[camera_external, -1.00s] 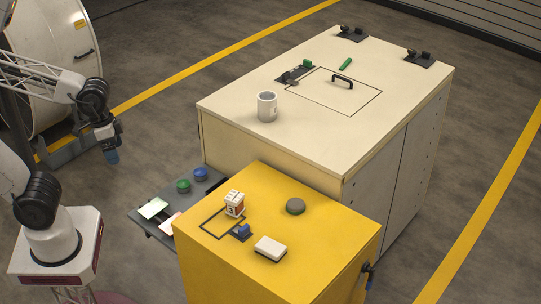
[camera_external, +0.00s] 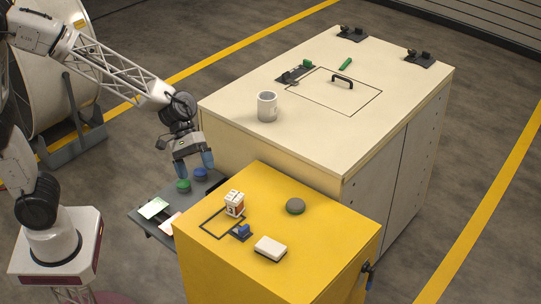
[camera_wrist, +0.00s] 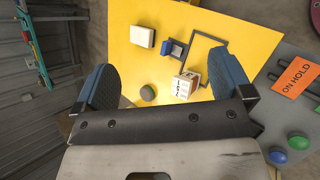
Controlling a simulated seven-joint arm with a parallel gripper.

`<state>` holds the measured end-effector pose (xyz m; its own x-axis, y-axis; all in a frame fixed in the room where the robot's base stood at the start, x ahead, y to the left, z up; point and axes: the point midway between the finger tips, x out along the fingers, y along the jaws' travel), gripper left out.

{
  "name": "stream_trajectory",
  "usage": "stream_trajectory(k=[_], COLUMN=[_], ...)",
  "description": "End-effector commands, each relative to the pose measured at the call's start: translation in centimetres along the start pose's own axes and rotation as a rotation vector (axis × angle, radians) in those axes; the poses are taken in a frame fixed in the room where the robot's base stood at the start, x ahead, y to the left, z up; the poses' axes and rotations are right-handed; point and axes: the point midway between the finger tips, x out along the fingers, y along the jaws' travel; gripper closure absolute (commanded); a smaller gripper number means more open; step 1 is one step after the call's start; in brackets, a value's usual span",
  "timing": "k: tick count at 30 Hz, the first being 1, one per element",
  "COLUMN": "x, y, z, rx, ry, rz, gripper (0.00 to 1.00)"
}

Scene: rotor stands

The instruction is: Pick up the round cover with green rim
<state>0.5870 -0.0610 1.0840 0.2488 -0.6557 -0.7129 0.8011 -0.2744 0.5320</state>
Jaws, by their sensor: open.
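The round cover with green rim (camera_external: 295,206) is a low dark grey disc lying flat on the yellow cabinet top (camera_external: 310,235), right of its middle. In the wrist view the cover (camera_wrist: 147,92) shows small between my two fingers, nearer the left one. My gripper (camera_external: 194,164) is open and empty, its blue fingertips pointing down above the dark side shelf, left of the cover and well apart from it. The spread fingers also frame the wrist view (camera_wrist: 162,78).
A dark shelf (camera_external: 146,222) carries green (camera_external: 183,186) and blue (camera_external: 200,174) round items. A small printed box (camera_external: 234,204), a blue-black fixture (camera_external: 241,232) and a white block (camera_external: 270,248) stand on the yellow top. A mug (camera_external: 267,106) stands on the higher cream cabinet (camera_external: 235,100).

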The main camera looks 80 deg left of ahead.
Motion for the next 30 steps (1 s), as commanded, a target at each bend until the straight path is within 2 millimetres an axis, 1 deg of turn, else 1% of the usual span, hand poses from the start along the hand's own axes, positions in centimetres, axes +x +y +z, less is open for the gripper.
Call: stream_trajectory(k=[1,7,14,15,17,24,27,30], x=[0.7,3.2,6.1,6.6,7.3,10.2,11.2,11.9], y=[0.7,3.5,5.9,6.2,6.7,7.6,7.7,7.6], z=[-1.3,-5.9,-12.0,-13.1,-14.8,-22.1,-24.7,-26.8], rx=[-0.054,-0.269,-0.518,-0.562,-0.626,-0.882,-0.972,-1.043], ry=[-0.011,-0.054,-0.099,-0.106,-0.117,-0.157,-0.170,-0.180], rz=[0.024,0.133,0.256,0.277,0.312,0.442,0.491,0.530], gripper=[0.03,0.03,0.03,0.03,0.03,0.03,0.03,0.03])
